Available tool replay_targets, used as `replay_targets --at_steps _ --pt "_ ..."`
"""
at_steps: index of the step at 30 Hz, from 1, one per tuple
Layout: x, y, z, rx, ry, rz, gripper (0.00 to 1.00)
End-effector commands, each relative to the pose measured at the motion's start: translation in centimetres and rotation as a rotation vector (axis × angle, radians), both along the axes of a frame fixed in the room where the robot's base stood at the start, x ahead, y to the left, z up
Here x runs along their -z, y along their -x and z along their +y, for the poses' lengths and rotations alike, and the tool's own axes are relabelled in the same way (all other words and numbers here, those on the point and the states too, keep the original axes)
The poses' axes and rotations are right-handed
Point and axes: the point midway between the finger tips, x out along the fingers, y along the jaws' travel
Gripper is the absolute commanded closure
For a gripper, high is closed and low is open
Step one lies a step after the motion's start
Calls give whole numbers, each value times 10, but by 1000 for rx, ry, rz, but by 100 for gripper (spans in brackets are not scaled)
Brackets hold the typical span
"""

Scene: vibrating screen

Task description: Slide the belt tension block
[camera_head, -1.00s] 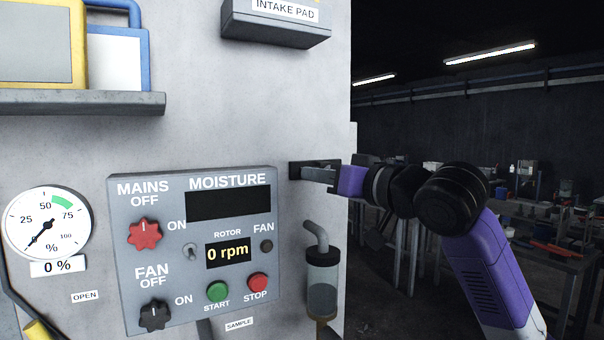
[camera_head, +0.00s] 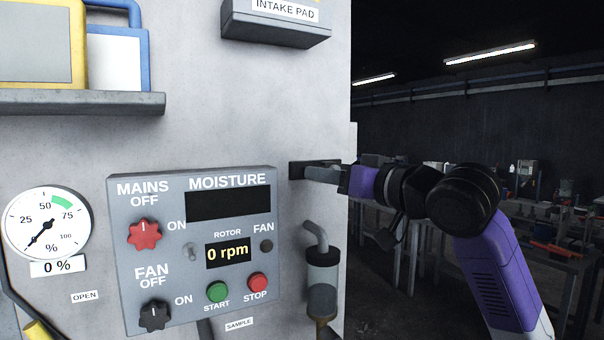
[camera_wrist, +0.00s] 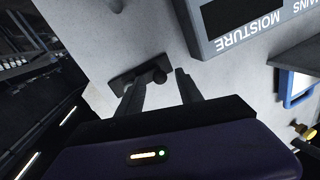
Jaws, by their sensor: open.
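No part is labelled as the belt tension block. A dark bar-shaped fitting (camera_head: 296,170) sits on the pale wall, right of the control panel's top corner, and may be it. In the wrist view the same dark fitting (camera_wrist: 122,82) shows a rounded knob (camera_wrist: 160,76). My gripper (camera_wrist: 160,80) is open, its two fingers spread on either side of the knob in that view. I cannot tell whether either finger touches it. In the head view my gripper (camera_head: 311,173) reaches in from the right and partly hides the fitting.
The control panel (camera_head: 180,270) with knobs and buttons is at left; its rotor display reads 0 rpm. A clear cylinder (camera_head: 322,276) with a bent pipe hangs below the fitting. The intake pad box (camera_head: 275,30) juts out above. The wall ends just right of the fitting.

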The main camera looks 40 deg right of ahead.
Motion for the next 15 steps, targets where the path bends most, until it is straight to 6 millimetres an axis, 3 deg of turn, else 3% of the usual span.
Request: replay_targets --at_steps 15 --pt "-1 46 3 1 0 -1 57"
